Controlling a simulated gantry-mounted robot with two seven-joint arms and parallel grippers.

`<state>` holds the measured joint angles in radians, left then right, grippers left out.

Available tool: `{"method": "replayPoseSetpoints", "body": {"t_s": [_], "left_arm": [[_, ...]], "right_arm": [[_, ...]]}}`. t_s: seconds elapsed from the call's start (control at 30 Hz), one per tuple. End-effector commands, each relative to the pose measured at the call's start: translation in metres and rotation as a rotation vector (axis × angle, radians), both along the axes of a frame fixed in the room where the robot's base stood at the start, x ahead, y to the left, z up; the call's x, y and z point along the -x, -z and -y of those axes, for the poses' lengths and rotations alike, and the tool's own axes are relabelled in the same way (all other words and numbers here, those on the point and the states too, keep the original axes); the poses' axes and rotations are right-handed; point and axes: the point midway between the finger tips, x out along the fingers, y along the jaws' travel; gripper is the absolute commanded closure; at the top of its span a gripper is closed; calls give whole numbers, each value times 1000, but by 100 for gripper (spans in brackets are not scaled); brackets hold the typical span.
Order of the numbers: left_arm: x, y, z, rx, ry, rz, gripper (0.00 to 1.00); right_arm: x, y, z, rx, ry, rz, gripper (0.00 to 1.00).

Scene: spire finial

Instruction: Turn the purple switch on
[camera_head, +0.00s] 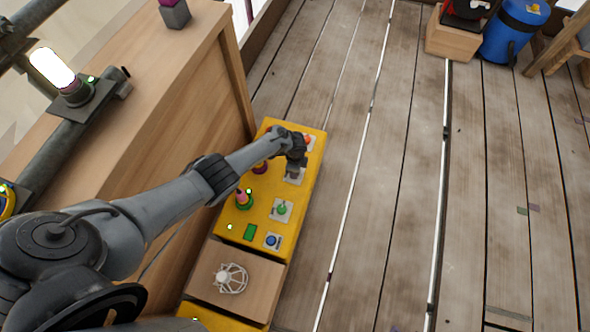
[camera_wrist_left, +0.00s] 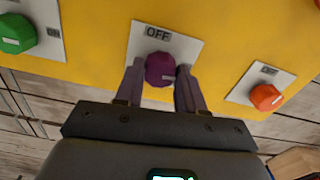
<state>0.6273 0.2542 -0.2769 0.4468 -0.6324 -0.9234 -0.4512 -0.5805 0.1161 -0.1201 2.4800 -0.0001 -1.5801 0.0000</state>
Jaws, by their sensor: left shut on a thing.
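The purple switch (camera_wrist_left: 160,68) is a round knob on a pale plate (camera_wrist_left: 140,35) fixed to a yellow control box (camera_wrist_left: 90,45). The word OFF shows on the plate above the knob in the left wrist view. My left gripper (camera_wrist_left: 158,80) is shut on the knob, one finger on each side of it. In the head view my left gripper (camera_head: 294,172) reaches down over the box (camera_head: 240,215) and mostly hides the switch. My right gripper is not in view.
A green knob (camera_wrist_left: 15,33) and an orange knob (camera_wrist_left: 266,97) flank the purple one.

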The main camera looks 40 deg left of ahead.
Motion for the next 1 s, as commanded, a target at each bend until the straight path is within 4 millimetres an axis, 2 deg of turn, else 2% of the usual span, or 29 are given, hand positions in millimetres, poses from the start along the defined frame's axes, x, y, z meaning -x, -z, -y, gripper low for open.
{"method": "replayPoseSetpoints", "body": {"t_s": [0.33, 0.8, 0.83, 0.97, 1.0], "left_arm": [[0, 1, 0, -1, 107, 0, 92], [0, 1, 0, 0, 118, 0, 92], [0, 1, 0, 0, 118, 0, 57], [0, 0, 0, 0, 118, 0, 37], [0, 0, 0, 0, 118, 0, 36]], "right_arm": [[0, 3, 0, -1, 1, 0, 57], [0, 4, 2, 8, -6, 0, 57], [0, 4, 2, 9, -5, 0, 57], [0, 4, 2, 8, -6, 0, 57], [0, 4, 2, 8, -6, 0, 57]]}}
